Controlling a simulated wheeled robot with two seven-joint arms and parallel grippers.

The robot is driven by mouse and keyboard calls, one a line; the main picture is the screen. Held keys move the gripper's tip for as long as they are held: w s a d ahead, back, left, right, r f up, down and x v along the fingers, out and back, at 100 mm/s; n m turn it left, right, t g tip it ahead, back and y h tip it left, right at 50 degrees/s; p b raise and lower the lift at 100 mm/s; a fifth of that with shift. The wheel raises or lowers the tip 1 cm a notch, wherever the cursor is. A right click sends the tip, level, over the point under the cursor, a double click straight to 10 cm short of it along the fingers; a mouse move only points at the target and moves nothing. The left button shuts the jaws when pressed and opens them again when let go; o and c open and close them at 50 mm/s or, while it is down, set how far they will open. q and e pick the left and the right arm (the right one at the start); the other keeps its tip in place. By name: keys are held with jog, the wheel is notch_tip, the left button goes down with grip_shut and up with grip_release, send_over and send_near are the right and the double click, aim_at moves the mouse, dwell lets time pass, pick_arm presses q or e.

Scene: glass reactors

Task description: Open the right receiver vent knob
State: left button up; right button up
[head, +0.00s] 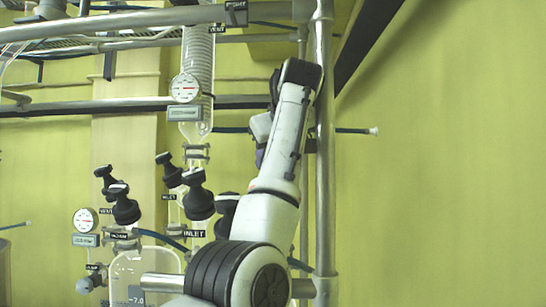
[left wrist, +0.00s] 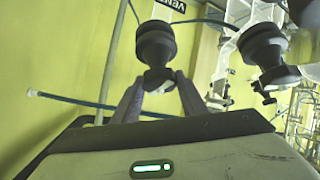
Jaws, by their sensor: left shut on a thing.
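In the left wrist view a black knob (left wrist: 155,45) with a wide round cap stands between the two fingers of my left gripper (left wrist: 158,80). The fingers are shut on its lower part. A dark label reading VENT (left wrist: 173,5) is close by, beyond the knob. In the head view my white left arm rises through the middle, and its bent wrist hides the held knob and most of the gripper. My right gripper is in neither view.
A second black knob (left wrist: 263,45) is close on the right in the left wrist view. In the head view, several black knobs, including one at an INLET label (head: 198,195), stand left of my arm. A vertical metal post (head: 325,150) is just right of it.

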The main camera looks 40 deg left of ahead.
pick_arm(q)
jog(key=o, duration=1.1)
jog(key=shift+r, duration=0.1)
jog(key=shift+c, duration=0.2)
